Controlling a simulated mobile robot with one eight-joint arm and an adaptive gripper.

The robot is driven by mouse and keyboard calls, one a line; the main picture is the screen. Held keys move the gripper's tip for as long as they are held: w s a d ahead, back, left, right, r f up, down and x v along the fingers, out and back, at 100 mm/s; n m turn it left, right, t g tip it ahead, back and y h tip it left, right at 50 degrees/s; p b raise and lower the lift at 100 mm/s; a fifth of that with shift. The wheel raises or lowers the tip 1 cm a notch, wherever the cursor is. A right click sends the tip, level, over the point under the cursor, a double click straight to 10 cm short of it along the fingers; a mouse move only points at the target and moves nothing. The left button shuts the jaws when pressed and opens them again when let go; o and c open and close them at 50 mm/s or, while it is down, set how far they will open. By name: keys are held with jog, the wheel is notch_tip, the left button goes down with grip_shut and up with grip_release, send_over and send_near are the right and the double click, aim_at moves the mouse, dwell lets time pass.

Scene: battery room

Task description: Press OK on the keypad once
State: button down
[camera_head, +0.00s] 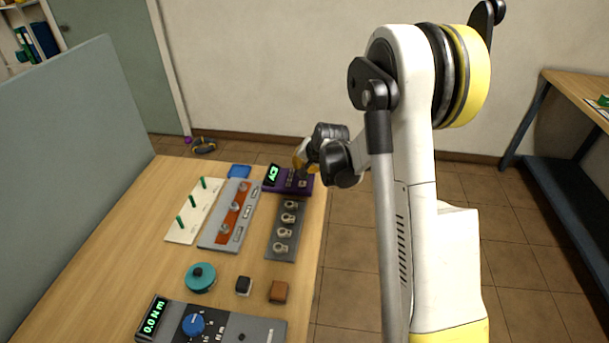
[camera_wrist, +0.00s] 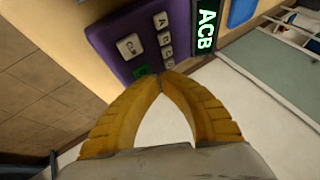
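The purple keypad (camera_head: 271,188) lies at the far right corner of the table. In the wrist view the keypad (camera_wrist: 112,35) shows a green-lit display (camera_wrist: 207,30) reading "ACB", several grey letter keys and a larger pale key (camera_wrist: 130,46). A green key (camera_wrist: 141,72) sits beside the letter keys; its label is not readable. My gripper (camera_wrist: 160,82) has its yellow fingers closed tip to tip, with nothing visible between them. The tips are close beside the green key and cover the keypad's edge; I cannot tell whether they touch. In the head view my gripper (camera_head: 302,165) is over the keypad.
A grey plate with round fittings (camera_head: 283,231), a grey panel with an orange strip (camera_head: 214,238) and a white board with green pegs (camera_head: 182,236) lie near the keypad. A blue tray (camera_head: 239,171) is to its left. A partition (camera_head: 70,150) borders the table's left side.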

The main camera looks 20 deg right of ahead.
jog(key=shift+f+b, duration=0.4)
jog(key=shift+f, duration=0.05)
dwell(0.5)
jog(key=shift+r, duration=0.15)
jog(key=shift+r+p, duration=0.5)
jog(key=shift+r, duration=0.25)
jog(key=shift+r+p, duration=1.55)
jog(key=shift+r, duration=0.95)
